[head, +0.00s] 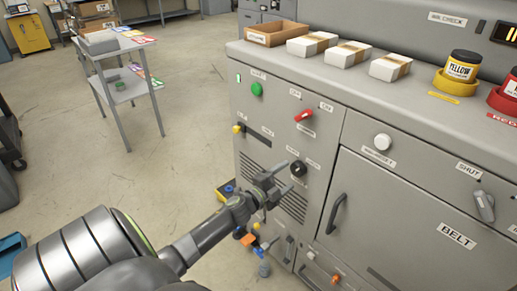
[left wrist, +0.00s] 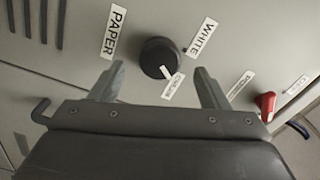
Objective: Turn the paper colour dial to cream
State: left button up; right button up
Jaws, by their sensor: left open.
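The paper colour dial is a round black knob (head: 298,169) on the grey machine front, below the red switch. In the left wrist view the dial (left wrist: 160,55) lies ahead, between and beyond my fingers. A PAPER label (left wrist: 115,32) is left of it and a WHITE label (left wrist: 201,38) right of it. A third small label (left wrist: 173,86) below it is too blurred to read. A pale mark shows at the dial's lower edge; I cannot tell its setting for sure. My left gripper (head: 286,177) is open and empty, close in front of the dial, apparently not touching it.
A red switch (head: 304,115), green button (head: 257,89) and white knob (head: 382,142) sit on the panel nearby. A black handle (head: 337,213) stands out right of the dial. Paper stacks (head: 348,54) lie on top. Open floor (head: 150,165) is at left.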

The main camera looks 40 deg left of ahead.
jog(key=shift+w+a+r+b, duration=0.65)
jog(key=shift+w+a+b, duration=0.1)
jog(key=shift+w+b, duration=3.05)
pick_arm(q)
jog(key=s+a+b, duration=0.1)
jog(key=s+b, duration=0.2)
jog(key=s, duration=1)
pick_arm(e)
notch_tip(320, 180, up, 8)
jog(key=w+a+y, duration=0.1)
jog(key=w+a, duration=0.1)
jog(key=shift+w+m, duration=0.3)
jog(key=shift+m, duration=0.1)
pick_arm(q)
jog(key=shift+s, duration=0.1)
